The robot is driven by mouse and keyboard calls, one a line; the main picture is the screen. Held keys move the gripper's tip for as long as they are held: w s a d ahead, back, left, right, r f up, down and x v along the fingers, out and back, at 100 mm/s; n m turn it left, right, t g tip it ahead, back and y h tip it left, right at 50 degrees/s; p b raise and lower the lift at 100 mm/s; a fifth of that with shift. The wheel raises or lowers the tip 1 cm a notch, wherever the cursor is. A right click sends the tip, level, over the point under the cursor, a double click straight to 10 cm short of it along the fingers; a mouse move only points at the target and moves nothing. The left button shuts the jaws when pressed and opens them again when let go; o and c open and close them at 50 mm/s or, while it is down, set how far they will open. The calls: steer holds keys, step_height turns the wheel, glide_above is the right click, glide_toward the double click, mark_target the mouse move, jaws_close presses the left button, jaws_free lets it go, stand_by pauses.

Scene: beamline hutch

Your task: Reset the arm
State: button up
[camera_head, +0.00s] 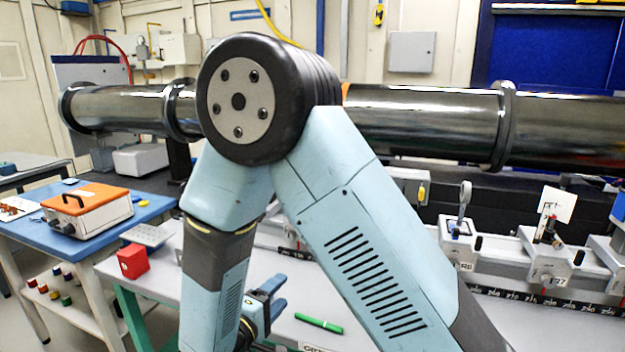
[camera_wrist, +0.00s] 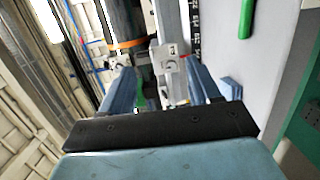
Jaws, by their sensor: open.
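My arm (camera_head: 372,245) is bent, with its elbow high in the middle of the head view and its forearm hanging down. My gripper (camera_head: 280,291) has blue fingers and is low over the grey bench, left of a green marker (camera_head: 318,324). The fingers stand apart and nothing is held between them. The wrist view also shows my gripper (camera_wrist: 158,82) with a finger on each side. Beyond it are a rail carriage (camera_wrist: 170,62) and the green marker (camera_wrist: 246,20). The elbow and upper arm hide part of the bench and pipe.
A large metal beam pipe (camera_head: 430,120) crosses behind my arm. A rail with carriages (camera_head: 548,262) stands at right. A blue-topped table (camera_head: 85,240) at left holds an orange-topped box (camera_head: 86,205).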

steer(key=s+d+r+m+g+h, duration=0.1)
steer(key=d+r+m+g, duration=0.4)
steer(key=d, duration=0.6)
steer(key=d+r+m+g+h, duration=0.15)
steer(key=d+r+g, duration=0.45)
steer(key=d, duration=0.6)
steer(key=s+d+r+m+t+y, duration=0.1)
steer(key=s+d+r+m+y, duration=0.5)
steer(key=s+r+y, duration=0.5)
steer(key=shift+s+d+r, duration=0.15)
steer(key=shift+s+d, duration=0.5)
steer(key=shift+d, duration=0.6)
